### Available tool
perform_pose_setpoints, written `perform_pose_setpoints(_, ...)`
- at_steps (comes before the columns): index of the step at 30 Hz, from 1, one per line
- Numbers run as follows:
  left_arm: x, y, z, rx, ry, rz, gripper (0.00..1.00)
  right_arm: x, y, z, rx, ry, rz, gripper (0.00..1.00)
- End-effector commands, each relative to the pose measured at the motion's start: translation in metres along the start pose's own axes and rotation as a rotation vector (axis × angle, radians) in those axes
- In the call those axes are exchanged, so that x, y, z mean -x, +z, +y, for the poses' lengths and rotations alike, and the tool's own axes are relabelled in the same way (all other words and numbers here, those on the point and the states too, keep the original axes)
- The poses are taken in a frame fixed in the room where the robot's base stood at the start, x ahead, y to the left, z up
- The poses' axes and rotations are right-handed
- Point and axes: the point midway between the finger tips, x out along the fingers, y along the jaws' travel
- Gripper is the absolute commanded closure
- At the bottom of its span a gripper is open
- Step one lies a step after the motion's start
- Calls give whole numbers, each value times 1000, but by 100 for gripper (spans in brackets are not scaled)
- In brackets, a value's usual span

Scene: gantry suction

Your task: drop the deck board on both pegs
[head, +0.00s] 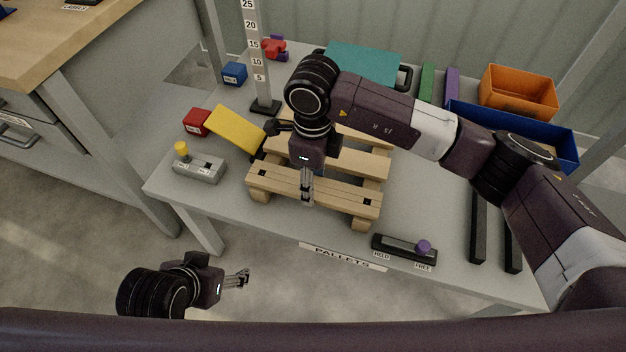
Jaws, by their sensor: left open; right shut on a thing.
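The wooden pallet (368,168) stands on the grey table, with several slats across it. The deck board (350,199) is the light wooden slat along its front edge and has a dark square mark near each end. My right gripper (307,196) reaches down from above and is shut on the middle of this board. I cannot tell whether the board lies fully down or slightly raised. The pegs are not clearly visible; the dark squares may be holes or peg tops. My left gripper (240,278) is open and empty, low in front of the table, apart from the pallet.
A yellow sloped panel (236,129) and a grey box with a yellow knob (199,168) stand left of the pallet. A black slider with a purple knob (405,250) lies at front right. Blue (555,143) and orange (517,95) bins stand at back right.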

Motion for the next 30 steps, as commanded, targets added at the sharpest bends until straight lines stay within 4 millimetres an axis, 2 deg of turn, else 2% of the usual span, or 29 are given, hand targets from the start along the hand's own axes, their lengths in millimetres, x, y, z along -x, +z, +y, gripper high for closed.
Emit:
perform_pose_setpoints(1, -1, -1, 0, 0, 0, 4, 35, -1, 0, 0, 0, -1, 0, 85)
perform_pose_setpoints(2, -1, -1, 0, 0, 0, 4, 35, 0, 0, 0, 0, -1, -1, 54)
perform_pose_setpoints(7, 0, -1, 0, 0, 0, 3, 35, 0, 0, 0, 0, 0, 0, 35)
perform_pose_setpoints(15, 0, -1, 0, 0, 0, 3, 35, 0, 0, 0, 0, 0, 1, 35)
perform_pose_setpoints(19, 0, -1, 0, 0, 0, 3, 35, 9, 0, -1, 0, -2, 0, 35)
perform_pose_setpoints(23, 0, 0, 0, 0, 0, 3, 35, 31, 0, -1, 0, -5, -2, 35)
perform_pose_setpoints(30, 0, 0, 0, 0, 0, 3, 35, 83, 0, -1, 0, -4, -2, 35)
